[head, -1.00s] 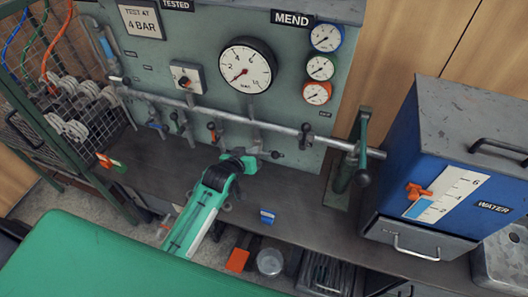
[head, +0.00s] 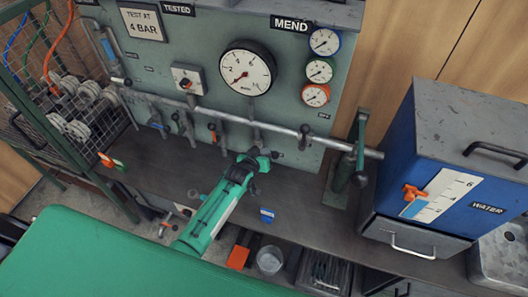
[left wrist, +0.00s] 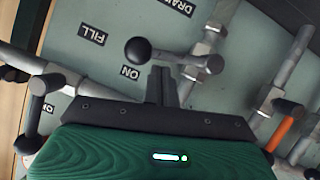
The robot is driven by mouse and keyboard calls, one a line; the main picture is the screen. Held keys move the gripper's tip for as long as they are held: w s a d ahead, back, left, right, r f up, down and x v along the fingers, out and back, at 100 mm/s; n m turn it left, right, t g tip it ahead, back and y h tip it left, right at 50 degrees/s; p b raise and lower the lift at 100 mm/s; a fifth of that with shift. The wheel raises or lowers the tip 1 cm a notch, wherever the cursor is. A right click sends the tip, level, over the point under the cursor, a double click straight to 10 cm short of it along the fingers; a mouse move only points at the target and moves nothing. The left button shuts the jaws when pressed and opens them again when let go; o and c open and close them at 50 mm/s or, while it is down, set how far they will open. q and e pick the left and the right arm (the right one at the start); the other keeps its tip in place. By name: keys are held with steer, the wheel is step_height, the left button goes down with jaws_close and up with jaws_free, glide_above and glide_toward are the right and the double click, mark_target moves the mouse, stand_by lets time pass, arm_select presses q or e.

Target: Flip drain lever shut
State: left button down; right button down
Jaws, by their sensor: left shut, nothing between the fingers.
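A lever with a black ball knob (left wrist: 138,50) crosses the left wrist view near the DRAIN label (left wrist: 176,4) and an ON label (left wrist: 131,72); I take it for the drain lever. It lies across its pipe. My left gripper (left wrist: 161,70) is shut and empty, its fingertips close beside the lever's arm, just right of the knob. Whether they touch it I cannot tell. In the head view my left gripper (head: 263,158) is at the panel's lower edge, below the pipe; its fingers are too small to make out. A dark knob (head: 277,155) shows right beside it. My right gripper is out of view.
A long horizontal pipe (head: 235,118) runs above the gripper, with several other levers, one orange-handled (left wrist: 285,128). A large gauge (head: 247,67) is above. A blue water tank (head: 455,170) stands right, a green hand pump (head: 355,150) beside it. The bench (head: 310,185) is mostly clear.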

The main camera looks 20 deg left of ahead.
arm_select(q)
steer(key=shift+d, duration=0.1)
steer(key=shift+d+f+m, duration=0.2)
steer(key=shift+d+f, duration=0.05)
steer(key=shift+f, duration=0.25)
steer(key=shift+d+f+m, duration=0.2)
steer(key=shift+d+f, duration=0.05)
steer(key=shift+f, duration=0.2)
steer(key=shift+r, duration=0.1)
steer(key=s+r+p, duration=0.1)
steer(key=s+r, duration=0.7)
steer(key=shift+s+a, duration=0.15)
steer(key=shift+a, duration=0.1)
